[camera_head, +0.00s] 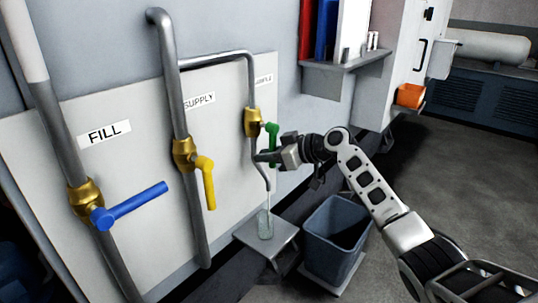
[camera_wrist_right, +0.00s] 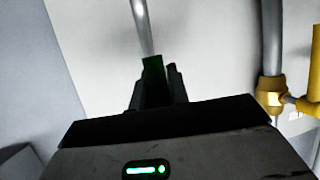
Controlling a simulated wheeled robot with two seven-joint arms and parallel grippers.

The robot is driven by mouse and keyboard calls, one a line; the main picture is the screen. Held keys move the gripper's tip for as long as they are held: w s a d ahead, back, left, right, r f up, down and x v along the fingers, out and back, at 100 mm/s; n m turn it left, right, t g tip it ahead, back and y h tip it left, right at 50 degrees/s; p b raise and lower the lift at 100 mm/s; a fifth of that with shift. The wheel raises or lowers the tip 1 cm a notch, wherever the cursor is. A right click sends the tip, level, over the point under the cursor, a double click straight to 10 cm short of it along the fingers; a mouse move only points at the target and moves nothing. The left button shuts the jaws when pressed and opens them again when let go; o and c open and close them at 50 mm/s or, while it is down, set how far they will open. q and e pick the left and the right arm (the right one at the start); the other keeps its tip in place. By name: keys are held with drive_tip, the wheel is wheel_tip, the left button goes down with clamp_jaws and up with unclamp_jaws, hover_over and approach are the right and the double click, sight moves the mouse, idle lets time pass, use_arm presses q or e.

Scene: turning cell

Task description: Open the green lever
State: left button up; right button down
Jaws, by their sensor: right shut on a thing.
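The green lever (camera_head: 272,131) sits on a brass valve (camera_head: 253,122) on the thin grey pipe at the right end of the wall panel. It points downward. My right gripper (camera_head: 268,157) reaches in from the right and is shut on the lever's lower part. In the right wrist view the green lever (camera_wrist_right: 153,72) stands between my two dark fingers (camera_wrist_right: 158,88); its lower part is hidden by my gripper's body. My left gripper is not in view.
A yellow lever (camera_head: 207,182) hangs down on the SUPPLY pipe, and a blue lever (camera_head: 135,206) sticks out to the right on the FILL pipe. A clear glass (camera_head: 265,226) stands on a small stand (camera_head: 279,240) below the thin pipe. A grey bin (camera_head: 333,240) is beside it.

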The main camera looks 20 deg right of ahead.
drive_tip(key=shift+a, duration=0.1)
idle(0.3)
drive_tip(key=c, duration=1.3)
unclamp_jaws()
drive_tip(key=shift+c, duration=0.2)
drive_tip(key=v, duration=1.6)
drive_tip(key=shift+b, duration=0.35)
